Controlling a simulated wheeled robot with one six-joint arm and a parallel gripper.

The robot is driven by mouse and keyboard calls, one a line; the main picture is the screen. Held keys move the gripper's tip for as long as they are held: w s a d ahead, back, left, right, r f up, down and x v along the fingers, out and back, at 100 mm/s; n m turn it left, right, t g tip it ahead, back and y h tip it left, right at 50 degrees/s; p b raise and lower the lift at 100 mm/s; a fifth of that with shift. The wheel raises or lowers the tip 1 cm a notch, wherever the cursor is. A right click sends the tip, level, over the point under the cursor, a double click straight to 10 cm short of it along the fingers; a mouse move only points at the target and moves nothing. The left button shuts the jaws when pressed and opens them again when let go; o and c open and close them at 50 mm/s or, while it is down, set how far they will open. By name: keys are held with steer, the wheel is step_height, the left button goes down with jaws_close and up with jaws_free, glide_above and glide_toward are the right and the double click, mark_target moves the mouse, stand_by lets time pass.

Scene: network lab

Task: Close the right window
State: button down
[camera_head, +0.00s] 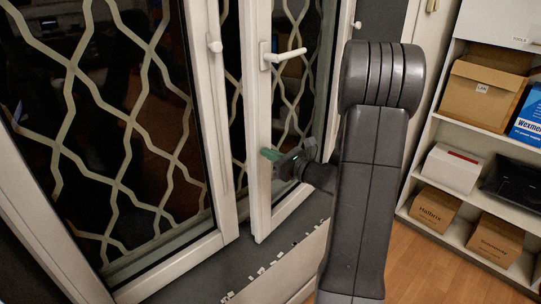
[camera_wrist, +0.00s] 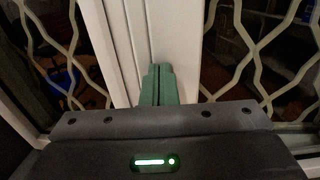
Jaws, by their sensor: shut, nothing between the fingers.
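The right window (camera_head: 257,130) has a white frame and dark glass. It stands ajar, its free left edge swung out over the sill, with a dark gap beside the left window. Its white handle (camera_head: 284,56) sticks out to the right. My gripper (camera_head: 268,154) is at the white frame of this window, below the handle. Its green fingers (camera_wrist: 158,86) are shut and empty, in front of a white upright (camera_wrist: 163,35) in the wrist view. I cannot tell whether the fingertips touch the frame.
The left window (camera_head: 110,120) has a small white handle (camera_head: 214,45). A wavy grille shows behind the glass. The grey sill (camera_head: 200,268) runs below. A white shelf (camera_head: 455,125) with boxes stands at the right. The wooden floor (camera_head: 425,265) before it is clear.

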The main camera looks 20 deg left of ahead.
steer(key=b+x, duration=0.1)
steer(key=x, duration=0.7)
steer(key=shift+w+a+r, duration=0.25)
steer(key=shift+a+r, duration=0.05)
steer(key=shift+r, duration=0.1)
steer(key=shift+d, duration=0.1)
steer(key=s+b+v, duration=0.2)
steer(key=v, duration=1.2)
steer(key=shift+f+b, duration=0.4)
steer(key=shift+f, duration=0.05)
